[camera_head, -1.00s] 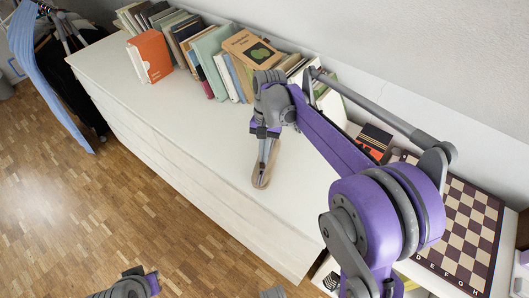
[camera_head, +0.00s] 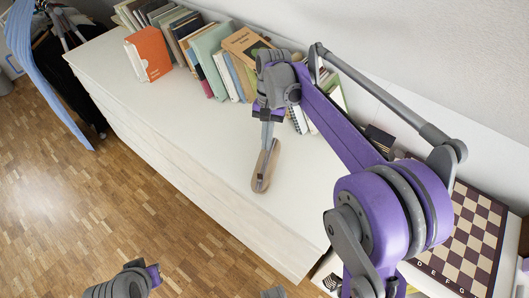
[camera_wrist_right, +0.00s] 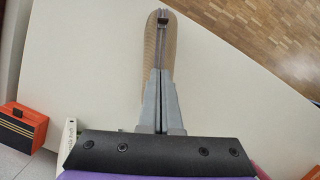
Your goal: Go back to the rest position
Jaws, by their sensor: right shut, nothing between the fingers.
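My right gripper (camera_head: 262,183) is shut with nothing between its fingers, above the white dresser top (camera_head: 180,100). In the right wrist view its closed fingers (camera_wrist_right: 160,22) lie in front of a flat, rounded tan object (camera_wrist_right: 151,48). The same tan object (camera_head: 268,160) shows behind the fingers in the head view. I cannot tell whether the fingers touch it. My left gripper (camera_head: 152,276) is only partly in view at the bottom edge, and its fingertips are not clear.
A row of books with an orange book (camera_head: 149,55) stands along the wall at the back. A chessboard (camera_head: 465,235) lies at the right. Clothes (camera_head: 45,75) hang at the left. Wooden floor (camera_head: 100,220) is free in front of the dresser.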

